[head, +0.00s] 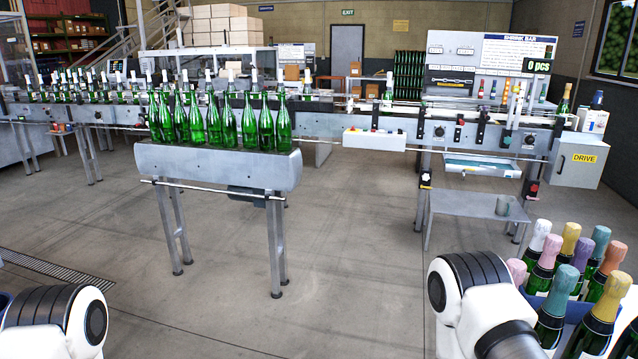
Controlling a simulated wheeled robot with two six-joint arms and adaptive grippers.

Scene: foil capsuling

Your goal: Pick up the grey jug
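A small grey jug (503,205) stands on the grey metal side table (462,207) below the conveyor, at the right of the head view. It is small and its details are hard to make out. Parts of both my arms show at the bottom edge, one at the left corner and one right of centre. Neither gripper is in the picture, so nothing shows of what they hold. The jug stands well beyond my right arm, with open floor between.
A conveyor line (350,110) crosses the room. Green bottles (229,125) stand on a nearer conveyor section (215,168) with legs. Foil-topped bottles (555,300) stand close at the lower right beside my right arm. The central floor (345,260) is clear.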

